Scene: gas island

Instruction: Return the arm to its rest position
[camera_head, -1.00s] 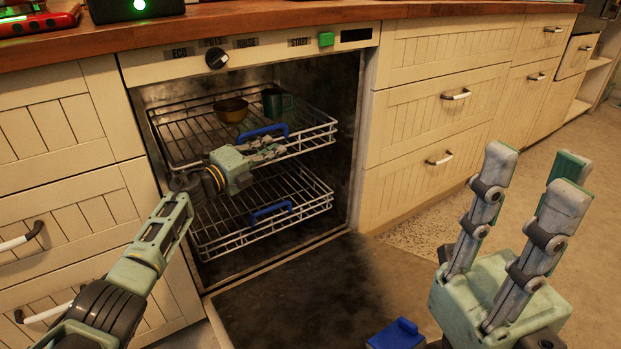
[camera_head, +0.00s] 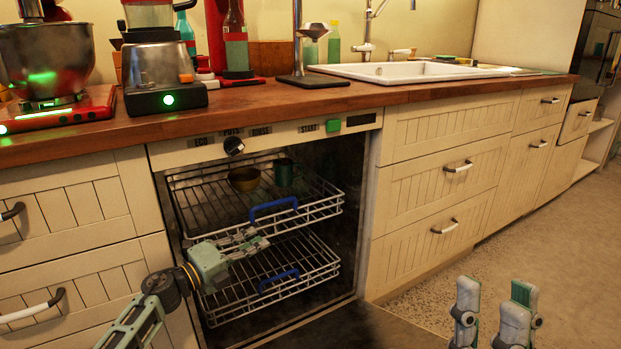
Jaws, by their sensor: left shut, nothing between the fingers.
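My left gripper (camera_head: 247,244) is shut and empty. It is in front of the open dishwasher (camera_head: 355,215), close to the upper rack's front edge; I cannot tell whether it touches the rack. My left arm comes in from the lower left. My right gripper (camera_head: 497,306) points up at the bottom right, with its fingers apart and nothing between them. Its base is below the picture edge.
The upper rack (camera_head: 322,207) holds a brown bowl (camera_head: 244,179) and a green mug (camera_head: 287,172). The lower rack (camera_head: 322,262) looks empty. Both have blue handles. The dishwasher door (camera_head: 385,328) lies open. The counter (camera_head: 400,92) runs above, with a sink (camera_head: 420,71). Floor at right is clear.

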